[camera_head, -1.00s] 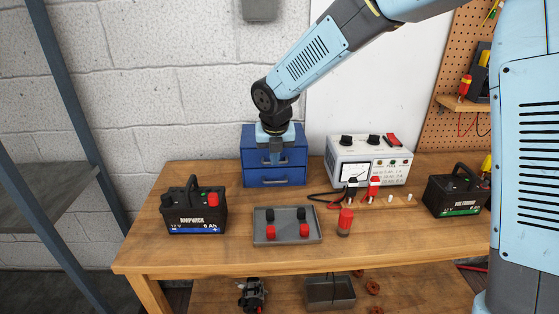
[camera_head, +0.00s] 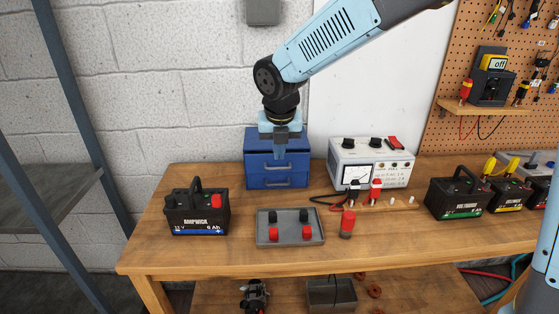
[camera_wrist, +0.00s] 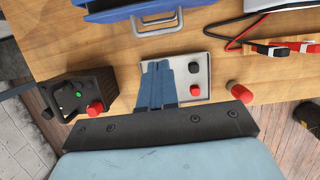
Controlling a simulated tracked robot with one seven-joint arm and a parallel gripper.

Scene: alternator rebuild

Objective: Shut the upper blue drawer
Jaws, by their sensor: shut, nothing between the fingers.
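The blue two-drawer cabinet (camera_head: 301,160) stands at the back of the workbench against the wall. The upper blue drawer (camera_head: 256,163) is partly covered by my gripper; how far out it stands I cannot tell from the head view. The lower drawer and its handle (camera_head: 277,183) show below it. My gripper (camera_head: 281,156) points down, shut and empty, and overlaps the cabinet front. In the wrist view, a blue drawer front with a grey handle (camera_wrist: 158,22) lies just beyond the fingertips (camera_wrist: 158,65), with a visible gap between.
A grey tray (camera_head: 290,231) with red and black caps lies in front of the cabinet. A black battery (camera_head: 197,213) stands left, a white meter unit (camera_head: 370,163) right. A red-topped cylinder (camera_head: 347,224) stands beside the tray. Several more batteries are at the right.

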